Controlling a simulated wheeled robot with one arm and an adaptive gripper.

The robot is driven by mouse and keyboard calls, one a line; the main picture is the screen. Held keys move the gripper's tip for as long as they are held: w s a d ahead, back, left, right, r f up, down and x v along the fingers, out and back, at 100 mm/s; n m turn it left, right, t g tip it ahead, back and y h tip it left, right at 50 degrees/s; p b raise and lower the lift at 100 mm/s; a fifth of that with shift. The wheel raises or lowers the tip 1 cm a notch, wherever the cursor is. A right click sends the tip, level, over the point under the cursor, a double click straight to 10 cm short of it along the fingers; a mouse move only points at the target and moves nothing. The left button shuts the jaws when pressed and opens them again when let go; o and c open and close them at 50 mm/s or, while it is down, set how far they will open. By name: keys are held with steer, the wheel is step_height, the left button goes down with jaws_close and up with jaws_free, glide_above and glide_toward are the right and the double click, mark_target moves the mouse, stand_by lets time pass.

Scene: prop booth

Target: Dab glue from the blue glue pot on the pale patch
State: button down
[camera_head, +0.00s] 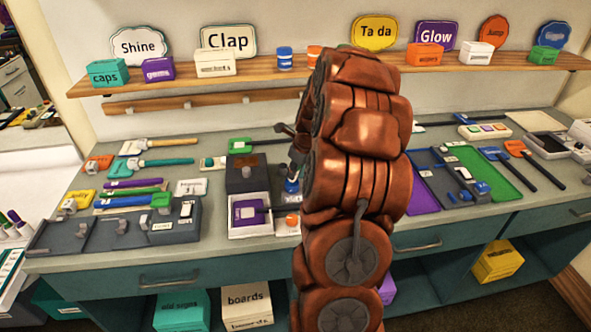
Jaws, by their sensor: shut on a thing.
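A small blue pot (292,187) with a pale band stands on the counter, just left of my copper arm and partly covered by it. A similar blue pot (285,59) stands on the wall shelf. My gripper (299,146) shows only as grey parts at the arm's left edge, above the counter pot. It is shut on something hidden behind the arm. I cannot tell how far the held thing is from the pot. A pale card (190,187) lies left of the pot; I cannot tell whether it is the pale patch.
A white tray (250,230) with a purple panel and a dark box (246,172) stand left of the pot. An orange pot (293,221) is close by. A grey rack (120,236) and several paddles fill the left. Purple and green trays (495,176) lie right.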

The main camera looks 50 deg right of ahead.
steer(key=shift+f, duration=0.55)
stand_by(1.0)
steer(key=shift+r, duration=0.1)
steer(key=shift+r+p, duration=1.15)
steer(key=shift+r, duration=2.3)
